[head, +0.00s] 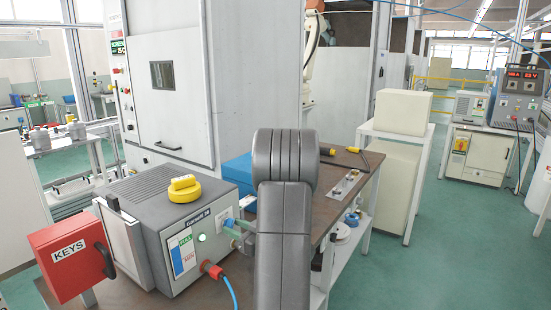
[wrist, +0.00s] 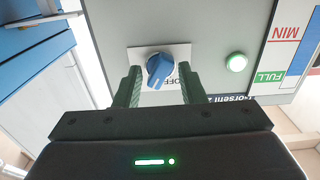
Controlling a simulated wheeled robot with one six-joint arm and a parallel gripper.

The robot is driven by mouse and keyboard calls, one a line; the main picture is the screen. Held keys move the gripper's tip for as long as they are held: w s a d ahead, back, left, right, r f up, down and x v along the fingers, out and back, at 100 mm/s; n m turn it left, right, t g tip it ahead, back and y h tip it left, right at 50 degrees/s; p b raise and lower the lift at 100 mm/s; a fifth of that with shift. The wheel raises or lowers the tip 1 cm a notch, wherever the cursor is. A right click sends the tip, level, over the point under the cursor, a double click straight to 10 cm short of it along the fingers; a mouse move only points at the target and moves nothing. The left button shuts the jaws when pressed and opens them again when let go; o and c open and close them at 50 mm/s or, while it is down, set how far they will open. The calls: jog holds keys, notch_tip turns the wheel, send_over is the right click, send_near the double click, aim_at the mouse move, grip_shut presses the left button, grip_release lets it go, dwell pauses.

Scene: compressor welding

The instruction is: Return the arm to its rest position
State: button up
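My gripper (wrist: 161,72) is open in the wrist view, with one dark green finger on each side of a blue rotary knob (wrist: 159,66). A gap shows between the knob and each finger; the depth between them is hard to judge. The knob sits on a white plate with partly hidden lettering, on the front of a grey machine (head: 170,230). In the head view the gripper (head: 238,230) is at the right of this front panel, and my grey arm hides part of it.
A lit green lamp (wrist: 237,62) is beside the knob. A yellow object (head: 184,188) lies on the machine. A red KEYS box (head: 68,262) stands at its left. A blue box (head: 238,172) is behind my gripper.

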jog(key=n+b, duration=0.1)
jog(key=n, duration=0.5)
jog(key=shift+d, duration=0.1)
jog(key=shift+s+d, duration=0.3)
jog(key=shift+d, duration=0.1)
